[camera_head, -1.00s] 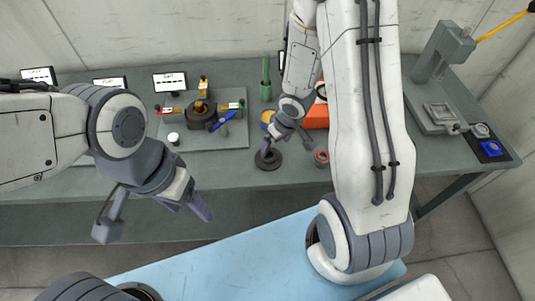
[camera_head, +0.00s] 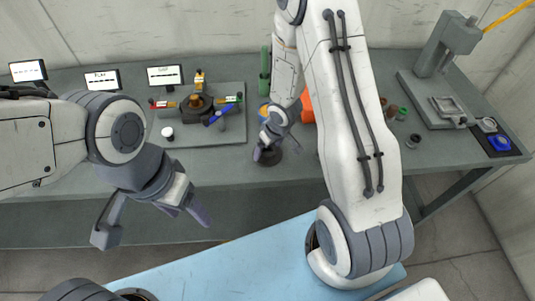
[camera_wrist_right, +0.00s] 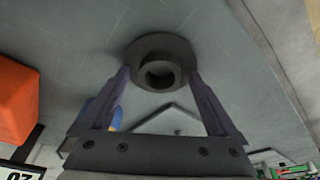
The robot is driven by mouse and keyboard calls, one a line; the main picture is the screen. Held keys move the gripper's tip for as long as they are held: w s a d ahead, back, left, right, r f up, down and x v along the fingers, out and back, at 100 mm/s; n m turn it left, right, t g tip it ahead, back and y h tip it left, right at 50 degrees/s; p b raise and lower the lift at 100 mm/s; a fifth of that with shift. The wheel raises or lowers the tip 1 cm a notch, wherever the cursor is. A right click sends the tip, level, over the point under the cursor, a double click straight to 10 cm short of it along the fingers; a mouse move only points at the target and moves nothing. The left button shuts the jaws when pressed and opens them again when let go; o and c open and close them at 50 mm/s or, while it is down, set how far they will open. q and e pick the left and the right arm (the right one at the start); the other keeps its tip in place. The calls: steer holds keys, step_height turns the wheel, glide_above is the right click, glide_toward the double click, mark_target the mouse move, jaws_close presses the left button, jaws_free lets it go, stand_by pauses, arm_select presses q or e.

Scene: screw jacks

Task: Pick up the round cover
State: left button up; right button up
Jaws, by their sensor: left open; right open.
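The round cover is a dark grey disc with a raised hollow boss; it lies on the grey-green bench in the head view (camera_head: 273,158), partly hidden by my right gripper (camera_head: 266,147). In the right wrist view the cover (camera_wrist_right: 158,49) sits ahead, between the fingertips of my open right gripper (camera_wrist_right: 159,76). One finger is on each side of the boss, over the disc's rim; I cannot tell whether they touch it. My left gripper (camera_head: 155,225) is open and empty, in front of the bench edge, away from the cover.
A grey board (camera_head: 230,130) with a dark hub and several coloured parts is left of the cover. A green cylinder (camera_head: 265,70) stands behind. An orange block (camera_wrist_right: 14,95) is close beside my right gripper. A grey press (camera_head: 440,55) is at the right. Bench in front is clear.

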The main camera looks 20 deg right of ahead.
jaws_close()
steer(key=shift+r, duration=0.1)
